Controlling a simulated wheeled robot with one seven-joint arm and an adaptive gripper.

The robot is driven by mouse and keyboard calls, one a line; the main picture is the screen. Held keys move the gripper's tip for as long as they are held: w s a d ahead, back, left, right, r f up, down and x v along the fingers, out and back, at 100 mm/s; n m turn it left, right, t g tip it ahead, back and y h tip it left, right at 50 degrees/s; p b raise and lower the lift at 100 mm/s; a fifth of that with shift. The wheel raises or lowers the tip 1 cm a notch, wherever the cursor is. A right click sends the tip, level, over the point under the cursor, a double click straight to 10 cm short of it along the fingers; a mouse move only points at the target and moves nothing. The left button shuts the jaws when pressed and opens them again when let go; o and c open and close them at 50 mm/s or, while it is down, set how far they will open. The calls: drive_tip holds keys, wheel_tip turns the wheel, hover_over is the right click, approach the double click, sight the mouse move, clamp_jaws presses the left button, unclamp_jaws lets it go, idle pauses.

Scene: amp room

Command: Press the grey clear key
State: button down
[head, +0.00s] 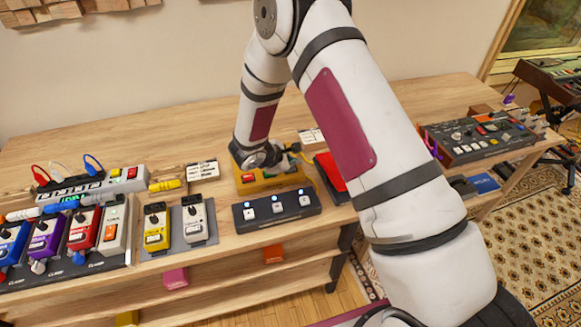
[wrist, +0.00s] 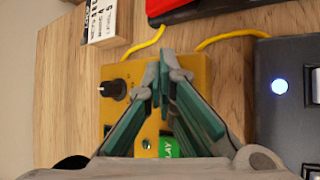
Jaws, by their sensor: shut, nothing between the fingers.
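A yellow box (head: 262,186) with coloured keys stands on the wooden bench, behind a dark pedal board. It also shows in the wrist view (wrist: 108,75), with a black knob (wrist: 113,89) and a green PLAY key (wrist: 168,147). A red key (head: 247,178) shows at its left in the head view. My gripper (wrist: 160,78) has its green-padded fingers together and empty over the yellow box. It covers part of the box's top. I cannot make out the grey clear key for certain; it may be behind the fingers.
The dark pedal board (head: 277,210) with several lit switches is close in front of the box. A red device (head: 331,172) stands to the right, a small label card (head: 204,170) to the left. Yellow cable runs beside the box. Bare bench (head: 120,140) lies behind.

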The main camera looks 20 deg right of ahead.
sight(292, 168)
drive_tip(key=shift+r, duration=0.6)
drive_tip(key=shift+r+p, duration=0.8)
drive_tip(key=shift+r, duration=1.7)
drive_tip(key=s+d+r+m+g, duration=0.1)
drive_tip(key=s+d+r+m, duration=0.15)
drive_tip(key=s+r, duration=0.4)
drive_tip(key=s+d+r+m+g, duration=0.1)
drive_tip(key=s+d+r+m, duration=0.2)
drive_tip(key=r, duration=0.6)
drive_tip(key=s+d+r+m, duration=0.1)
drive_tip(key=s+r+m, duration=0.35)
drive_tip(key=r, duration=0.35)
drive_tip(key=s+a+r+m+t+y, duration=0.1)
drive_tip(key=s+a+r+m+y, duration=0.2)
drive_tip(key=s, duration=0.7)
drive_tip(key=s+a+r+m+t+y, duration=0.1)
drive_tip(key=s+a+r+m+y, duration=0.2)
drive_tip(key=s, duration=0.8)
wheel_tip(292, 168, up, 2)
drive_tip(key=shift+a+r+y, duration=0.2)
drive_tip(key=shift+a+y, duration=0.2)
drive_tip(key=shift+y, duration=0.3)
